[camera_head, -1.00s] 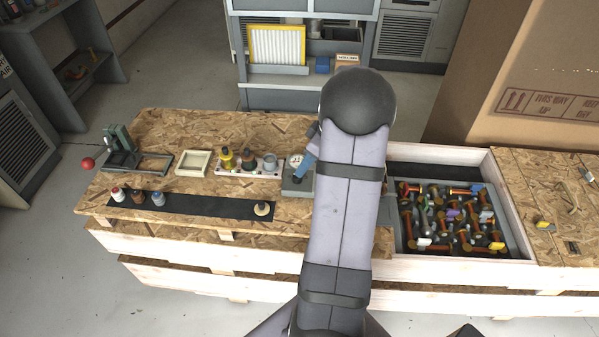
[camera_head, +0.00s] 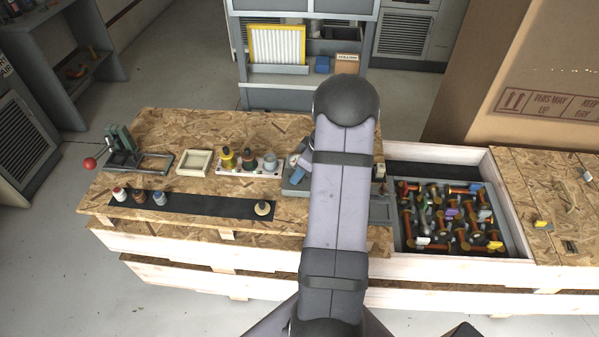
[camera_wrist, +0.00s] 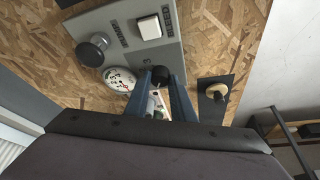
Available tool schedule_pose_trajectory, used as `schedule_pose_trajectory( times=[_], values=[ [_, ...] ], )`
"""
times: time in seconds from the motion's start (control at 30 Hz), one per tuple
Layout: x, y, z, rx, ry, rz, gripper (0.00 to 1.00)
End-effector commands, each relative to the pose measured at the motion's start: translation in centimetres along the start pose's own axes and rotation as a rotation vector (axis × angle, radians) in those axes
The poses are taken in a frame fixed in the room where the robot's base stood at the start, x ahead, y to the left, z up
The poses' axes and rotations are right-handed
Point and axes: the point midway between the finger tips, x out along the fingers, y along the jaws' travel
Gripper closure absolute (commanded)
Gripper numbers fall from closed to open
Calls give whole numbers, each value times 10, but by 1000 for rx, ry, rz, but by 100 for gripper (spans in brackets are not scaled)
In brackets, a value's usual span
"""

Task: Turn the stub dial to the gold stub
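A grey control panel (camera_wrist: 120,30) fills the upper middle of the wrist view; its left part shows beside my arm in the head view (camera_head: 294,190). It carries a large dark round knob (camera_wrist: 93,49), a white square switch (camera_wrist: 149,27), a white round gauge (camera_wrist: 120,79) and a smaller black knob (camera_wrist: 161,75). My gripper's blue fingers (camera_wrist: 161,84) stand on either side of the smaller black knob; whether they press on it is unclear. No dial marking or gold stub can be made out; my fingers cover part of that area.
A white rack (camera_head: 246,174) with yellow, brown and grey pieces stands left of the panel. A black strip (camera_head: 190,205) with small bottles and a pale knob (camera_head: 263,207) lies in front. A red-balled lever press (camera_head: 120,150) is far left, a crate of parts (camera_head: 510,245) right.

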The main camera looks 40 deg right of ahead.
Motion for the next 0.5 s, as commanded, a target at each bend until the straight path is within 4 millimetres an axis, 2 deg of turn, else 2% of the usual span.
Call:
schedule_pose_trajectory(
  times=[0.03,0.07,0.5],
  values=[
    [0,0,0,0,0,-1,93],
    [0,0,0,0,0,-1,100],
    [1,-1,0,62,1,26,100]
  ],
)
